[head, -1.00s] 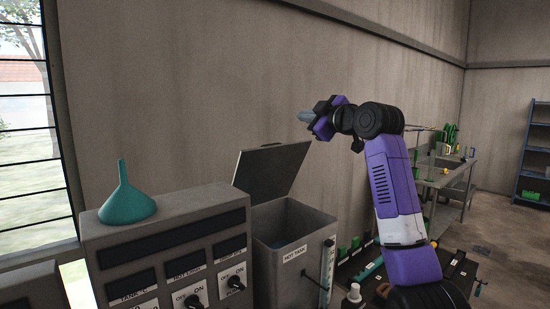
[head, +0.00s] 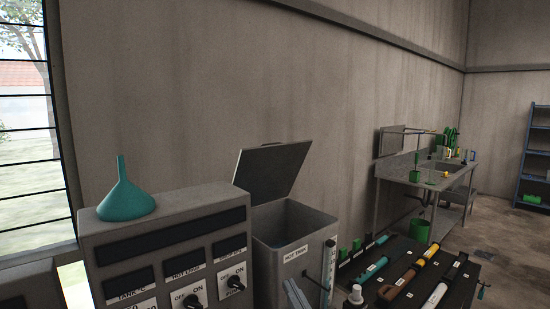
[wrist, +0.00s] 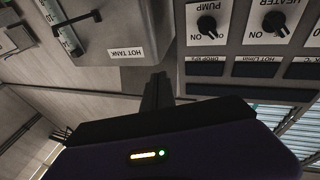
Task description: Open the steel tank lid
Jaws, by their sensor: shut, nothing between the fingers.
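The steel tank lid (head: 272,172) stands raised and tilted up at the back of the tank, near the wall. The steel tank (head: 268,262), labelled HOT TANK, is open at the top, and part of its inside shows. The tank's labelled front (wrist: 125,25) also shows in the wrist view; the lid does not appear there. My gripper (wrist: 157,80) is shut and empty, low in front of the tank and the control panel.
A control panel (head: 165,240) with knobs stands left of the tank, a teal funnel (head: 126,195) on top. A sight tube (head: 328,265) runs up the tank's right front. A dark tool bench (head: 455,290) is at right, a sink table (head: 400,175) behind it.

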